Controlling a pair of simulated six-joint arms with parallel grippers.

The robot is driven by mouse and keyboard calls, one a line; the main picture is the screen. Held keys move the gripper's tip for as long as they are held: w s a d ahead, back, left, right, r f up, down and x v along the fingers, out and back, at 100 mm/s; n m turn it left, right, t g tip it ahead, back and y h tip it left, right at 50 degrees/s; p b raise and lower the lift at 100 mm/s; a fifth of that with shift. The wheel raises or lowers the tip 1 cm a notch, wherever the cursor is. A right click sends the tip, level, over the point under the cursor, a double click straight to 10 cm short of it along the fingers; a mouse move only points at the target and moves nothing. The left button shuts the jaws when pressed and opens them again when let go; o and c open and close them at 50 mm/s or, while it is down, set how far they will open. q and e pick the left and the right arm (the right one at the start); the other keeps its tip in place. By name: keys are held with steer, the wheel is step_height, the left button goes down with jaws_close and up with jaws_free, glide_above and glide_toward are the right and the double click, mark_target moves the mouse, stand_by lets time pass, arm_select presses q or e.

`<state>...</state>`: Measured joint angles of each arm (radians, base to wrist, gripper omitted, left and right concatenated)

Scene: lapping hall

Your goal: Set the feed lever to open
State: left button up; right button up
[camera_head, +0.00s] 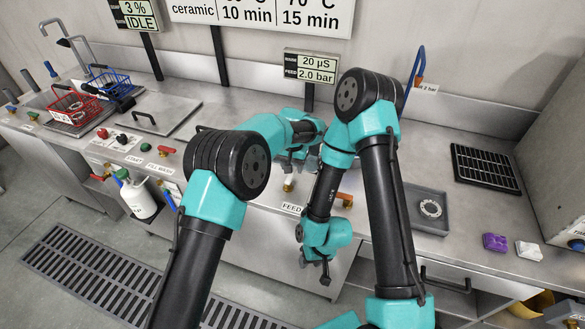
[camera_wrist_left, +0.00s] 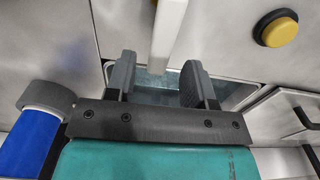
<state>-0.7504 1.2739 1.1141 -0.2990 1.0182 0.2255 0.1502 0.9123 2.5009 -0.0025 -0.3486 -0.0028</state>
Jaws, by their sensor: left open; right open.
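A small pale fitting with a brass-coloured base (camera_head: 289,184) stands on the steel counter just behind the FEED label (camera_head: 291,208). I take it for the feed lever, but its setting is too small to read. My left gripper (camera_head: 297,156) is just behind and above it, partly hidden by my own arm. In the left wrist view its two fingers (camera_wrist_left: 155,85) are open, with a pale bar (camera_wrist_left: 167,40) beyond them; I cannot tell whether that is the lever. My right gripper (camera_head: 326,279) is open and empty, low in front of the counter.
An orange handle (camera_head: 345,200) shows beside my right arm. A display (camera_head: 311,67) reads 20 µS, 2.0 bar. To the right are a grey tray with a ring (camera_head: 431,208), a black rack (camera_head: 485,167) and a purple block (camera_head: 494,242). Red (camera_head: 72,104) and blue baskets sit far left.

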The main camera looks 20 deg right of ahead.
arm_select(q)
step_height(320, 180, up, 16)
stand_by(0.5)
stand_by(0.3)
steer(key=w+a+f+n+t+h, duration=0.1)
steer(key=w+a+f+n, duration=0.1)
steer(key=a+f, duration=0.65)
steer(key=w+a+f+n+h, duration=0.15)
steer(key=a+f, duration=0.35)
steer(key=a, duration=0.7)
steer(key=w+a+f+n+t+h, duration=0.1)
steer(key=w+a+f+n, duration=0.1)
steer(key=a+f, duration=0.6)
steer(key=s+a+f+n, duration=0.2)
steer(key=s+a+f, duration=0.3)
steer(key=s+a, duration=0.45)
steer(key=s+a+f+n, duration=0.1)
steer(key=s+a+f, duration=0.6)
steer(key=s, duration=0.4)
steer(key=s+a+n+g, duration=0.1)
steer(key=s+a, duration=0.4)
steer(key=s, duration=0.6)
steer(key=shift+s, duration=0.3)
